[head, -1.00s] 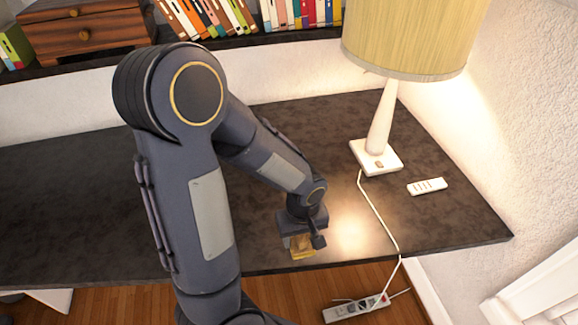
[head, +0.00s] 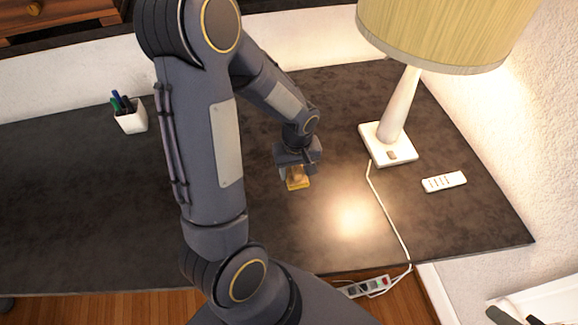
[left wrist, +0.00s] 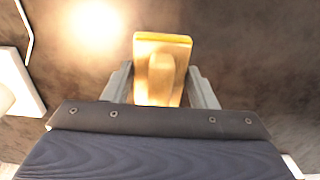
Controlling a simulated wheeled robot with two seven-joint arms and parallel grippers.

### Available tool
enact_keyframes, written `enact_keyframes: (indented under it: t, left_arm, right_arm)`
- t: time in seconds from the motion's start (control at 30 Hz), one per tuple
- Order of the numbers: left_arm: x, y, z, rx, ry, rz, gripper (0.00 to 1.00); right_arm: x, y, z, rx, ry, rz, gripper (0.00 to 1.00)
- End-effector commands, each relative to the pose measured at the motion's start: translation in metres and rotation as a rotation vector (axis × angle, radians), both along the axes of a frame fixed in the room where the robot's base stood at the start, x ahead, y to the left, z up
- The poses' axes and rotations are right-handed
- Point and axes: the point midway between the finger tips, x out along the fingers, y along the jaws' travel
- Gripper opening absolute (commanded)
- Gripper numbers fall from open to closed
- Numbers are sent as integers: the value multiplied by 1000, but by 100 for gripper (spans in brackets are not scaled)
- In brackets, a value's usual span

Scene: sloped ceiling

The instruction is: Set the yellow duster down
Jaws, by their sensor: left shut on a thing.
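The yellow duster (head: 298,183) is a small block with a raised grip, held in my left gripper (head: 296,174) over the dark desk (head: 90,215). In the left wrist view the duster (left wrist: 162,42) shows between the two grey fingers of the left gripper (left wrist: 160,88), which are shut on its grip. I cannot tell whether the duster touches the desk top or hangs just above it. My right gripper is in neither view.
A lamp (head: 388,145) with a yellow shade stands right of the duster, its white cord running to a power strip (head: 364,287) on the floor. A white remote (head: 444,182) lies farther right. A pen cup (head: 130,118) stands back left. Desk around the duster is clear.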

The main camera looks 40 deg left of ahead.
Motion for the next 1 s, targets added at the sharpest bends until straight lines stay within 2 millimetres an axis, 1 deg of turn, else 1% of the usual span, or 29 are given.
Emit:
enact_keyframes:
  t: [0.03, 0.1, 0.2, 0.33, 0.57, 0.63, 0.67, 0.73, 0.83, 1.0]
  left_arm:
    - [8, 12, -8, 0, 2, 7, 31]
    - [18, 25, -15, 0, 3, 6, 31]
    - [29, 38, -40, 0, 3, 4, 31]
    - [39, 50, -57, -1, 1, 1, 31]
    - [46, 58, -67, 0, 0, -1, 31]
    - [49, 61, -73, -1, 1, -1, 31]
    - [51, 64, -77, 0, 0, 0, 31]
    - [50, 63, -91, -2, 2, -2, 31]
    - [50, 63, -104, -1, 1, -1, 31]
    - [50, 63, -103, -1, -1, -2, 31]
  right_arm:
    - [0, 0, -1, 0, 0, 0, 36]
    - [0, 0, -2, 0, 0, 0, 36]
    - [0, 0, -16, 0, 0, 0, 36]
    - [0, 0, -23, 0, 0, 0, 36]
    - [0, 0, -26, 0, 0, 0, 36]
    - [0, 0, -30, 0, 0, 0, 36]
    - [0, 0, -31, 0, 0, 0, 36]
    - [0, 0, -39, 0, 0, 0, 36]
    - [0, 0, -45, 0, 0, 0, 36]
    - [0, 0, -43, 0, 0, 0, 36]
